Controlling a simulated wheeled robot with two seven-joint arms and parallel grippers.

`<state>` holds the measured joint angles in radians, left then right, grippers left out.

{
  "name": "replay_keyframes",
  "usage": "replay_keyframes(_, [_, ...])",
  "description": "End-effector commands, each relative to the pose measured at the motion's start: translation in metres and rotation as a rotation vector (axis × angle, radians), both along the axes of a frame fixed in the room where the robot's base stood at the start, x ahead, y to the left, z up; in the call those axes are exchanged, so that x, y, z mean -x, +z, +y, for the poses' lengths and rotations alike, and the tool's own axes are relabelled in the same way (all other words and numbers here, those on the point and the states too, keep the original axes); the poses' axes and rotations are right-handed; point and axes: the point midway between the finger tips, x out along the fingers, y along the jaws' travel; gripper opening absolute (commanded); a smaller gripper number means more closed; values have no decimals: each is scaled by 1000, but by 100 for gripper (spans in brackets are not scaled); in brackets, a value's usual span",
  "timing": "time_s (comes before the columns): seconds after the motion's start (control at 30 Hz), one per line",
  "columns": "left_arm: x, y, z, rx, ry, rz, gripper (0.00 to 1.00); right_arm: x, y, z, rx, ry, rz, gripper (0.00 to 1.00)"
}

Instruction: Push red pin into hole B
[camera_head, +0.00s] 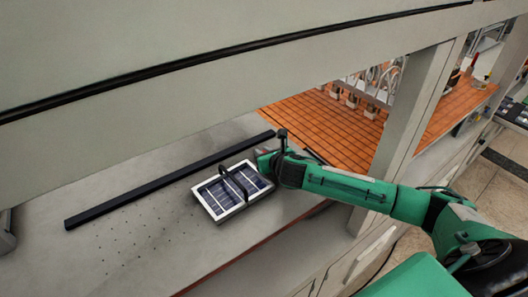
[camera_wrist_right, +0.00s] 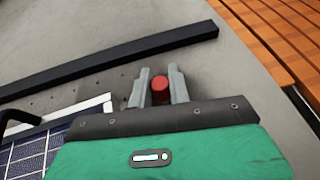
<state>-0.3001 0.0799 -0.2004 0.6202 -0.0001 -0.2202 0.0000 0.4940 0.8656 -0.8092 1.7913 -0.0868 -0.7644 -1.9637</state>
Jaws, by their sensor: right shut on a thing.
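The red pin (camera_wrist_right: 160,88) sits between the two grey fingers of my right gripper (camera_wrist_right: 159,84) in the right wrist view. My right gripper is shut on it, over the grey table surface. In the head view my right gripper (camera_head: 266,158) is at the upper right end of the framed panel, and the pin cannot be made out there. Rows of small holes (camera_head: 152,240) dot the grey table left of the panel. No letters can be read, so I cannot tell which is hole B. My left gripper is not in view.
A white-framed dark panel (camera_head: 208,206) with a black handle lies on the table (camera_head: 110,205). A long black bar (camera_head: 165,184) lies behind it. An orange tiled surface (camera_head: 325,125) is beyond. A thick grey beam (camera_head: 200,60) crosses above, with a post (camera_head: 398,125) at right.

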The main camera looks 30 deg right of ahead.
Motion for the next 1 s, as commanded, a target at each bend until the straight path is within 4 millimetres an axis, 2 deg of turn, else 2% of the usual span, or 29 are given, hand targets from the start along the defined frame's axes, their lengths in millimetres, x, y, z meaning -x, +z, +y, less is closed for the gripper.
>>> replay_keyframes(0.1, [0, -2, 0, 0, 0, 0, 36, 0, -5, 0, 1, 0, 2, 0])
replay_keyframes(0.13, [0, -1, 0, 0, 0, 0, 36, 0, -5, 0, 1, 0, 2, 21])
replay_keyframes(0.23, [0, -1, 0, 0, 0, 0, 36, 1, -4, 0, 1, 0, 2, 40])
replay_keyframes(0.27, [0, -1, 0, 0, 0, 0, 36, 1, -5, 0, 1, 0, 3, 44])
replay_keyframes(0.67, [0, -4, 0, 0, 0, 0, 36, 6, -4, 0, 2, 1, 3, 44])
replay_keyframes(0.77, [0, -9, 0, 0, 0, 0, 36, 15, 0, 0, 1, 1, 2, 44])
replay_keyframes(1.0, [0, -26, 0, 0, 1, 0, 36, 53, 14, 1, 2, 2, 0, 44])
